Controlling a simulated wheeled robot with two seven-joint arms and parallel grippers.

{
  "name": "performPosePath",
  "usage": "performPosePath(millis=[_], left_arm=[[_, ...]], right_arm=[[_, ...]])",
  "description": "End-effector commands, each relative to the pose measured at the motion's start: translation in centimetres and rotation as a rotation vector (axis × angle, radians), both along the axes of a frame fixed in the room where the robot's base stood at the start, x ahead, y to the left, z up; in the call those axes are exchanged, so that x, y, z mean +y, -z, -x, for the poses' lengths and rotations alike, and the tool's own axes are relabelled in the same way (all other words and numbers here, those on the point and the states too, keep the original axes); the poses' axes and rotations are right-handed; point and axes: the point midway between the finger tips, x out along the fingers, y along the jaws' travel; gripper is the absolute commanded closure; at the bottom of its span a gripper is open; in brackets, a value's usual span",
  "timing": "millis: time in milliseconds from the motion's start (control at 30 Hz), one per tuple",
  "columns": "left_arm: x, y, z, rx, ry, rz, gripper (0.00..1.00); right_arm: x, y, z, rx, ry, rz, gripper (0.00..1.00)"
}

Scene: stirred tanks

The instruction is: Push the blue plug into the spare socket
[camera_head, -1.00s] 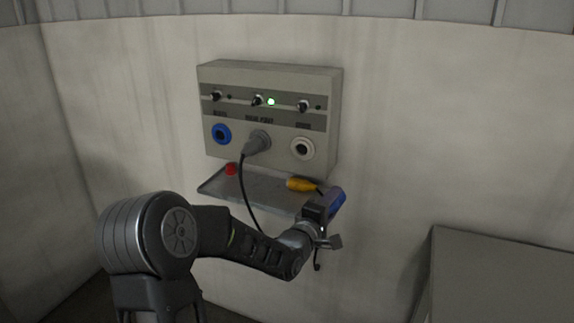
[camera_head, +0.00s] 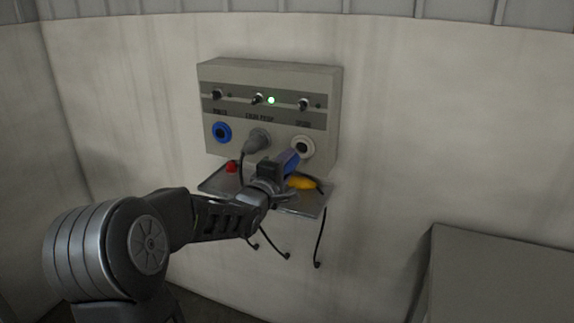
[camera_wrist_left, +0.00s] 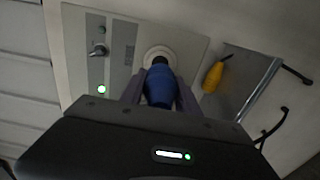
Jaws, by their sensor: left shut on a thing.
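The blue plug (camera_head: 290,159) is held by my left gripper (camera_head: 282,166), which is shut on it. In the left wrist view the blue plug (camera_wrist_left: 159,86) sits between the two fingers (camera_wrist_left: 158,92). It points at the white-ringed spare socket (camera_wrist_left: 160,57), which is partly hidden behind it. In the head view the spare socket (camera_head: 302,147) is just right of and above the plug. Whether the plug's tip touches the socket cannot be told. My right gripper is not in view.
The panel box (camera_head: 270,115) has switches, a lit green lamp, a blue-ringed socket (camera_head: 222,132) and a grey plug (camera_head: 257,141) in the middle socket. On the shelf (camera_head: 312,204) below lie a yellow plug (camera_head: 302,183) and a red item (camera_head: 231,166). A grey block (camera_head: 500,275) stands at right.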

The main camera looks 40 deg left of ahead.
Motion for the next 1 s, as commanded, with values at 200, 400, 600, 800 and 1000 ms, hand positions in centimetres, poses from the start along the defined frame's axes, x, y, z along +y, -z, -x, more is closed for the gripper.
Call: performPosePath(millis=[200,400,600,800,1000], left_arm=[[0.4,0.0,-1.4,0.000,0.001,0.000,1.00],[0.9,-0.1,-3.1,-0.001,0.002,0.001,1.00],[1.4,-0.1,-4.5,-0.001,0.001,0.001,1.00],[1.6,-0.1,-5.2,-0.002,0.001,-0.001,1.00],[1.6,-0.1,-5.2,-0.002,0.001,-0.001,1.00]], right_arm=[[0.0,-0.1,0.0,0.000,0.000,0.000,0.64],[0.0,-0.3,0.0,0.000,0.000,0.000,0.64],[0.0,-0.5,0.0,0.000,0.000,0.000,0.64],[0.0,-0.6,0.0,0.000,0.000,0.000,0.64],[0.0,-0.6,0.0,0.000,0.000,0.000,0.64]])
